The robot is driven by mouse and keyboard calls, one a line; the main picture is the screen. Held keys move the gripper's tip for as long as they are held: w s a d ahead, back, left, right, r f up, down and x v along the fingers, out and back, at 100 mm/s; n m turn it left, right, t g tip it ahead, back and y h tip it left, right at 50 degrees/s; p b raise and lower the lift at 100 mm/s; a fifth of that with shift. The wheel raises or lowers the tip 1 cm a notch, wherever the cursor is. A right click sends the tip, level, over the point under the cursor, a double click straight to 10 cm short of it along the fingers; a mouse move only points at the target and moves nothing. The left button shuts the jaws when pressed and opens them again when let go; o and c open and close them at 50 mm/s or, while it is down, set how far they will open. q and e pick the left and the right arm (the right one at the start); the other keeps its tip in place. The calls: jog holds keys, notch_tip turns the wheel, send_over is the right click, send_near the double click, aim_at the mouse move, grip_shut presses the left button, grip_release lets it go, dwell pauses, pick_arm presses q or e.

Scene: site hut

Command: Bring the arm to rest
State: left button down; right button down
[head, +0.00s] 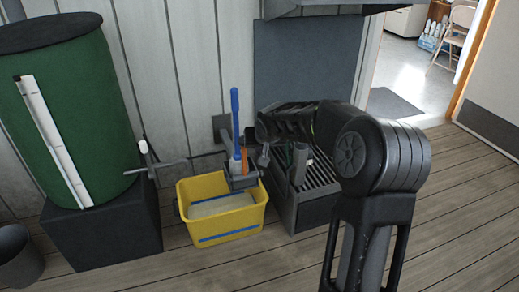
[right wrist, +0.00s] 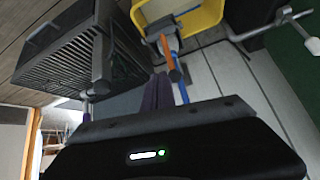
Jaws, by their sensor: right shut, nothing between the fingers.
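My right arm rises from the lower right of the head view and bends at a dark elbow. Its forearm reaches left over the slatted grate. My right gripper (head: 264,156) is small and partly dark there, just right of the yellow bucket's tools. In the right wrist view its fingers (right wrist: 158,92) are shut together and empty, with an orange handle and a blue handle beyond them. I cannot tell the exact gap to these handles. My left gripper is not in view.
A yellow bucket (head: 205,237) stands on the floor with a blue-handled tool (head: 235,115) upright at its rim. A black slatted grate unit (head: 318,212) is beside it. A green barrel (head: 95,125) stands left on a dark block (head: 110,237). Plank floor at right is clear.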

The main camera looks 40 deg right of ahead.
dwell(0.5)
